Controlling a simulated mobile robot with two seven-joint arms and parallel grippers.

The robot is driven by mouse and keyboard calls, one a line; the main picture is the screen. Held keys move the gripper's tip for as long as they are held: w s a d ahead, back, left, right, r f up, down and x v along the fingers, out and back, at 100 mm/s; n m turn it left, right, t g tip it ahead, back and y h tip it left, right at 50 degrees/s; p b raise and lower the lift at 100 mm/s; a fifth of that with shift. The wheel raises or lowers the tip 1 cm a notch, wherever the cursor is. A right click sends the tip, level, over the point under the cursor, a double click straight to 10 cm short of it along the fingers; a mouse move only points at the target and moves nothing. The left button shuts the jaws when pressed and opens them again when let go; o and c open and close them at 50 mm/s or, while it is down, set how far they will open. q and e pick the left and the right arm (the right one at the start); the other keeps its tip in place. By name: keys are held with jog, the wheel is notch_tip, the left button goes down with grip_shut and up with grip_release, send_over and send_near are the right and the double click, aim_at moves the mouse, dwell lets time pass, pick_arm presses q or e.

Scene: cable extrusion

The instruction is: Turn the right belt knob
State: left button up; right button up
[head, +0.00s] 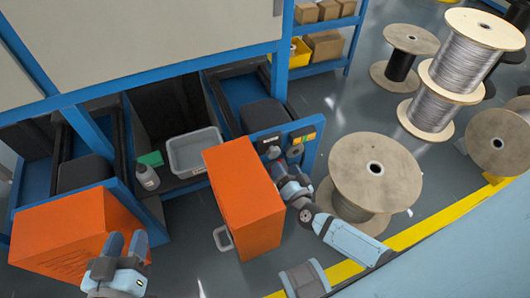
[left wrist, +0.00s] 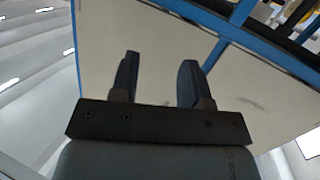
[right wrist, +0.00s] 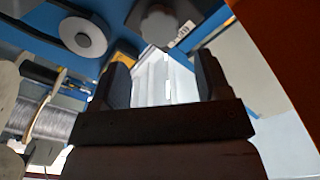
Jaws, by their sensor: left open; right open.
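A grey lobed knob (right wrist: 159,25) sits on the blue panel (right wrist: 115,12) in the right wrist view, beyond and between the fingertips of my right gripper (right wrist: 160,75). The gripper is open, with nothing between its fingers, and looks apart from the knob. In the head view my right gripper (head: 284,154) is at the blue machine's right end panel (head: 311,155), below its yellow and orange labels; it hides the knob there. My left gripper (head: 126,245) is open and empty in front of the left orange door; the left wrist view shows its two fingers apart (left wrist: 158,82).
Two orange doors (head: 245,195) (head: 65,235) stand out from the machine; the right one is close beside my right gripper. A large wooden spool (head: 350,165) stands to the right. A grey bin (head: 195,150) and a bottle (head: 147,177) sit between the doors.

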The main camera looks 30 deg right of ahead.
aim_at(276, 154)
jog(key=shift+w+a+f, duration=0.15)
jog(key=shift+w+a, duration=0.05)
jog(key=shift+w, duration=0.35)
jog(key=w+b, duration=0.1)
jog(key=w, duration=0.4)
jog(key=shift+w+d+b, duration=0.2)
jog(key=shift+w+b, duration=0.15)
jog(key=shift+w, duration=0.45)
pick_arm(q)
jog(key=r, duration=0.1)
jog(key=r+t, duration=0.1)
jog(key=d+r+h, duration=0.1)
jog(key=shift+w+r, duration=0.2)
jog(key=shift+w, duration=0.05)
pick_arm(e)
jog(key=shift+c, duration=0.5)
jog(key=c, duration=0.8)
jog(key=shift+c, duration=0.2)
